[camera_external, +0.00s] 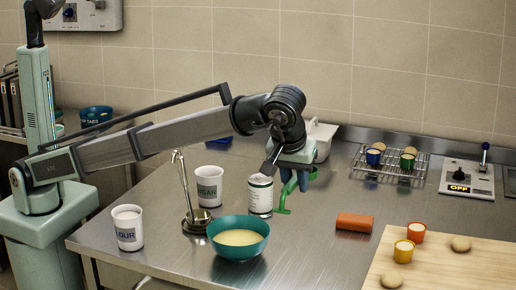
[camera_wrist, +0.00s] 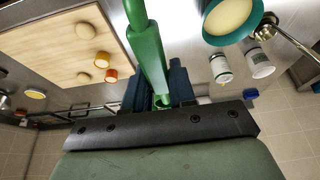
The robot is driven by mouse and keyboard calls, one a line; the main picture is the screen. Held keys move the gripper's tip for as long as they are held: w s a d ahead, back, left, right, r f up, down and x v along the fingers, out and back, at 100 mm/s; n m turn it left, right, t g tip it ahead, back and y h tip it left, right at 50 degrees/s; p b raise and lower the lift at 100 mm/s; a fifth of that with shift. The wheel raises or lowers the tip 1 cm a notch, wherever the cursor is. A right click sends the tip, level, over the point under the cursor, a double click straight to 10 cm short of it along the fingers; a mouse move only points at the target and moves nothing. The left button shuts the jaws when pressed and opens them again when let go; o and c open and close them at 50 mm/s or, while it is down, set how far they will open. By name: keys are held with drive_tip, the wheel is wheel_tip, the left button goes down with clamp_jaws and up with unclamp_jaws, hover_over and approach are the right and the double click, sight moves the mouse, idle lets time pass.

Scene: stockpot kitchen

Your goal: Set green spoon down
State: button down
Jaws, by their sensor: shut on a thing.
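My gripper (camera_external: 296,181) is over the steel counter, beside the white can (camera_external: 259,195). Its blue fingers are shut on the green spoon (camera_external: 283,208), which hangs below them. In the wrist view the spoon (camera_wrist: 148,45) runs up from between the fingers (camera_wrist: 160,88) and leaves the top edge of the picture, so its far end is hidden there. I cannot tell whether the spoon's lower end touches the counter.
A teal bowl (camera_external: 238,239) of yellow liquid, a metal ladle stand (camera_external: 195,222) and a sugar cup (camera_external: 208,188) stand left. A wire rack (camera_external: 388,162) is behind. Bare counter (camera_external: 318,240) lies in front.

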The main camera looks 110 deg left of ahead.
drive_tip(key=s+a+n, duration=0.1)
drive_tip(key=s+a, duration=0.1)
drive_tip(key=a, duration=0.8)
drive_tip(key=s+a, duration=0.2)
drive_tip(key=a, duration=0.8)
drive_tip(key=n+g, duration=0.2)
drive_tip(key=n, duration=0.2)
hover_over(235, 164)
drive_tip(key=d, duration=0.1)
drive_tip(key=shift+m, duration=0.3)
drive_tip(key=shift+w+d+f, duration=0.1)
drive_tip(key=shift+w+f, duration=0.05)
drive_tip(key=shift+f, duration=6.9)
drive_tip(key=shift+w+d+f, duration=0.1)
drive_tip(key=shift+w+f, duration=0.05)
drive_tip(key=shift+f, duration=6.9)
drive_tip(key=shift+f, duration=0.1)
drive_tip(key=c, duration=0.9)
unclamp_jaws()
